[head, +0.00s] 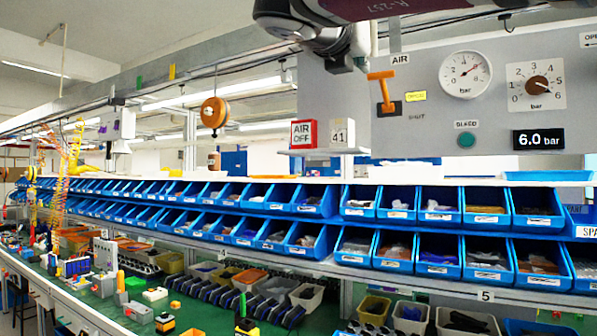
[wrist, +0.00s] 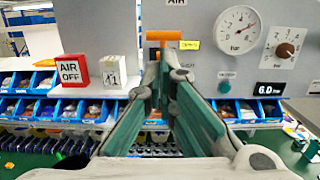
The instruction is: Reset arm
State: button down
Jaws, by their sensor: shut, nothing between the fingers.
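My gripper (wrist: 163,62) is shut and empty in the wrist view, its green-padded fingers meeting at the tips. The tips overlap the lower part of the orange T-shaped handle (wrist: 172,37) in that view; I cannot tell whether they touch it. In the head view my arm (head: 318,32) hangs in from the top, left of the orange handle (head: 381,85). On the grey panel (head: 440,140) at right is a dark rotary knob (head: 537,84) on a numbered bar dial; it also shows in the wrist view (wrist: 284,50). The display (head: 539,139) below reads 6.0 bar.
A round pressure gauge (head: 465,74) and a green BLEED button (head: 466,140) are on the panel. A red-framed AIR OFF sign (head: 304,134) stands on a ledge left of it. Rows of blue bins (head: 356,203) line the shelf below, above a cluttered green bench (head: 205,318).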

jog(key=s+a+f+n+t+y, duration=0.2)
jog(key=a+n+t+y, duration=0.3)
jog(key=n+y, duration=1.1)
jog(key=s+a+f+n+g+h, duration=0.1)
jog(key=s+f+n+g, duration=0.15)
jog(key=f+n, duration=0.55)
jog(key=s+f+n+g, duration=0.1)
jog(key=f+n+g, duration=0.2)
jog(key=f+n, duration=0.55)
jog(key=s+d+f+n+g+h, duration=0.1)
jog(key=s+d+f+n+g, duration=0.2)
jog(key=s+f, duration=0.4)
jog(key=s+d+f+n+g+h, duration=0.2)
jog(key=s+f, duration=0.4)
jog(key=f, duration=0.7)
jog(key=s+d+f+n+g+h, duration=0.1)
jog(key=s+d+f+n+g, duration=0.4)
jog(key=f, duration=0.5)
jog(key=s+d, duration=0.1)
jog(key=s, duration=0.1)
jog(key=shift+s+d+f+h, duration=0.3)
jog(key=shift+f+h, duration=0.1)
